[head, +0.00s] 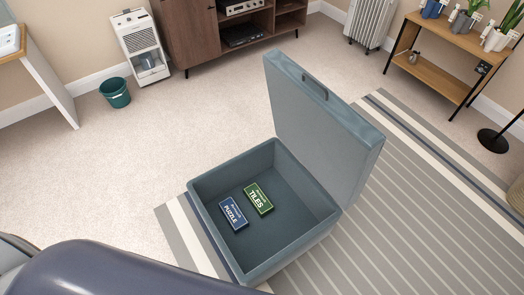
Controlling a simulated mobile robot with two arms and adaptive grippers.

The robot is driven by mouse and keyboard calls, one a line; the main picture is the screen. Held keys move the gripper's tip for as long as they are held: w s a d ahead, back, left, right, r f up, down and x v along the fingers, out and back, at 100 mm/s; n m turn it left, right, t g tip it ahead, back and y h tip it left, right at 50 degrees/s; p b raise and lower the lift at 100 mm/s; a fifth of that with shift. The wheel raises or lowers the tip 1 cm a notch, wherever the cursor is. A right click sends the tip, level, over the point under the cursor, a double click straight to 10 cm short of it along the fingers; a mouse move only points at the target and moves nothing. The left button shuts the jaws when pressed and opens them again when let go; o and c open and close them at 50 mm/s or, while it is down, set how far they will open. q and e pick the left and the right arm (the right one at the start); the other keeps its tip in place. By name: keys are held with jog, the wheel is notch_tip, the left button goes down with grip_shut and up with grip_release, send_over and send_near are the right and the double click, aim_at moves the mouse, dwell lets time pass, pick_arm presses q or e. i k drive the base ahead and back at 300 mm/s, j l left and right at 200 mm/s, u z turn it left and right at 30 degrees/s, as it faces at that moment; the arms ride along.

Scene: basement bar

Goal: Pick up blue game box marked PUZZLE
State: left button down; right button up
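The blue game box marked PUZZLE (233,214) lies flat on the floor of an open blue-grey chest (222,174), toward its left side. A green box marked TILES (258,198) lies just to its right in the same chest, with a narrow gap between them. The chest's lid (318,110) stands raised at the back right, with a handle on its edge. Neither of my grippers shows in the head view. A dark blue rounded part of mine fills the lower left corner, well apart from the PUZZLE box.
The chest stands on a striped rug (420,220). A green bin (116,92), a white appliance (142,45), a brown cabinet (190,30), a radiator (370,20) and a wooden shelf (440,80) line the back. Carpet left of the chest is clear.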

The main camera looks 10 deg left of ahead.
aim_at(231, 212)
jog(key=u, duration=0.7)
